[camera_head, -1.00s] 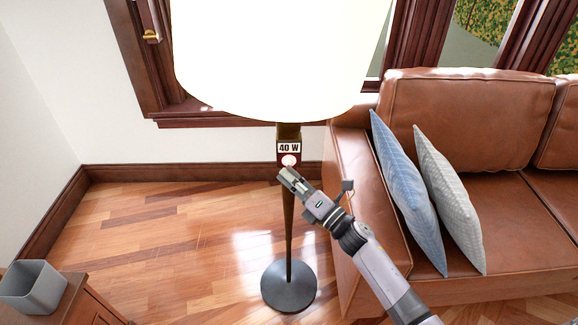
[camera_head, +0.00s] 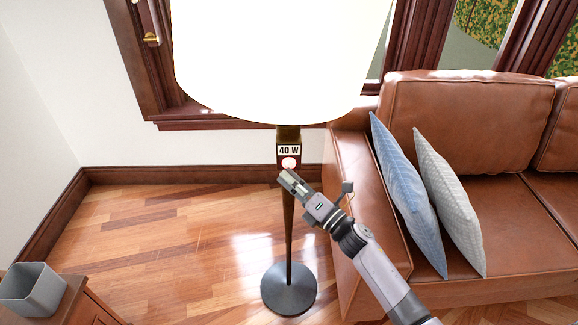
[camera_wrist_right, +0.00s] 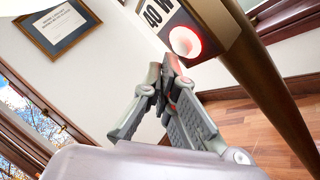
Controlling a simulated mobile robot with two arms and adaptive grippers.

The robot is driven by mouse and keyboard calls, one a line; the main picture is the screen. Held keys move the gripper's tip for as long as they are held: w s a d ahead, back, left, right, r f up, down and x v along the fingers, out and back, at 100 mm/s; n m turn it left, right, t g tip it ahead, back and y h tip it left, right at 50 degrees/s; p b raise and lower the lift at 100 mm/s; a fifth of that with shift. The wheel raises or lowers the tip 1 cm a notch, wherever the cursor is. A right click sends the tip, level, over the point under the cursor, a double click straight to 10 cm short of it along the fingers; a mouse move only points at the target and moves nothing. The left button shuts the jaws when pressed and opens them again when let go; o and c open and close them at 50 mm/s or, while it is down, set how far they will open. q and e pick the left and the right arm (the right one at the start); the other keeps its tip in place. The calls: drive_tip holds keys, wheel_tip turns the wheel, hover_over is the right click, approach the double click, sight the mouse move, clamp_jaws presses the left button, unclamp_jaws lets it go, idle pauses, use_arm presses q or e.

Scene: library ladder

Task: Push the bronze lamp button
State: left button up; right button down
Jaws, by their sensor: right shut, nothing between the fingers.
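The bronze floor lamp (camera_head: 288,225) stands upright in the middle of the head view under a large, bright white shade (camera_head: 275,60). Its post carries a "40 W" label (camera_head: 289,149) with a round, glowing pinkish-red button (camera_head: 289,163) just below. The button shows in the right wrist view (camera_wrist_right: 185,41) with a red rim. My right gripper (camera_head: 286,173) is shut and empty, its fingertips just below the button in the head view. In the wrist view the fingertips (camera_wrist_right: 167,65) are close to the button's lower left; I cannot tell whether they touch. My left gripper is not in view.
A brown leather sofa (camera_head: 465,120) with blue and grey cushions stands right of the lamp. A grey bin (camera_head: 32,288) sits on a wooden cabinet (camera_head: 85,308) at lower left. The wood floor left of the lamp is clear. A window is behind.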

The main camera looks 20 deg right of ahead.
drive_tip(key=shift+w, duration=0.15)
idle(0.3)
drive_tip(key=shift+w+d+b, duration=0.15)
drive_tip(key=shift+w+b, duration=0.15)
idle(0.4)
drive_tip(key=shift+s, duration=0.45)
drive_tip(key=s+a+p, duration=0.1)
drive_tip(key=s+a, duration=0.1)
drive_tip(key=s, duration=0.3)
drive_tip(key=shift+s, duration=0.4)
idle(1.4)
